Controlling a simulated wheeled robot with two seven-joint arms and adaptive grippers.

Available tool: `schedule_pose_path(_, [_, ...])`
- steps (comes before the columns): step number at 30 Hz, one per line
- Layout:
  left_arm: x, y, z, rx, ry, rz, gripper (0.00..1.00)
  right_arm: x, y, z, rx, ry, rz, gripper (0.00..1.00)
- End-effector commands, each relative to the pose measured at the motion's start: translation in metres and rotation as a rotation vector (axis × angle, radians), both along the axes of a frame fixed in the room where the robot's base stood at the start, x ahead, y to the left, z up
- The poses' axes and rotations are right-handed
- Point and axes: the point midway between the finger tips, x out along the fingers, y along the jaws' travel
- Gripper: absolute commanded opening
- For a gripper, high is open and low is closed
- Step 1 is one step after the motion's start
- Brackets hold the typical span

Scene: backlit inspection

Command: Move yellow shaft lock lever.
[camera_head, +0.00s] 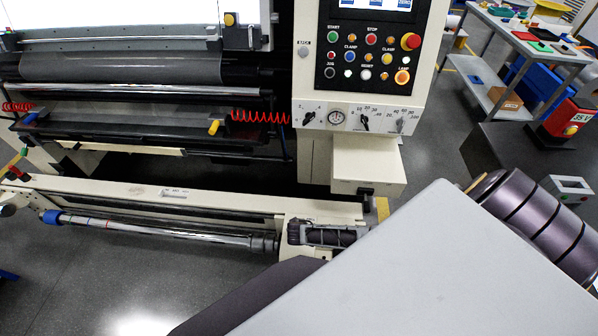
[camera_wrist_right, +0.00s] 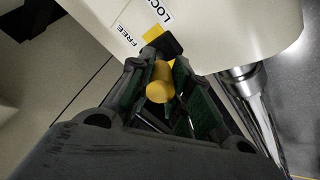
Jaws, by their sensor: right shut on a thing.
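The yellow shaft lock lever (camera_wrist_right: 160,84) shows in the right wrist view as a rounded yellow handle, with a black mount behind it on the cream housing. My right gripper (camera_wrist_right: 161,76) is shut on the lever, with one dark green-padded finger on each side. Lettering reading FREE and LOC, partly cut off, and a yellow patch (camera_wrist_right: 153,33) lie just beyond the fingertips. In the head view, the lever cannot be made out. My left gripper is not in view.
The shiny shaft (camera_head: 160,231) runs along the low cream frame (camera_head: 130,193) in the head view. The control panel (camera_head: 368,60) stands above it. A grey table (camera_head: 540,40) with trays stands at the back right.

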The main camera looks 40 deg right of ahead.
Motion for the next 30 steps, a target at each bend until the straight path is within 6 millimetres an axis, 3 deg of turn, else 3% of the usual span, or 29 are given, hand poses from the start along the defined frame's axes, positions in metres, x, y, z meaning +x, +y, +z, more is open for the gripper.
schedule_pose_path(20, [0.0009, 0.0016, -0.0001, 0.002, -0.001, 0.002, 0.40, 0.0021, -0.0020, 0.0012, -0.030, -0.032, 0.001, 0.00])
schedule_pose_path(21, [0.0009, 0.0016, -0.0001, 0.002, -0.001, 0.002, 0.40, 0.0020, -0.0020, 0.0012, -0.030, -0.032, 0.001, 0.22])
schedule_pose_path(25, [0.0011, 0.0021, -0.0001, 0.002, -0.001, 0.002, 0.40, 0.0019, -0.0021, 0.0010, -0.031, -0.032, 0.001, 0.39])
schedule_pose_path(30, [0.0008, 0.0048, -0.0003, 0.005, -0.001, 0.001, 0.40, 0.0013, -0.0016, 0.0016, -0.031, -0.032, 0.004, 0.39])
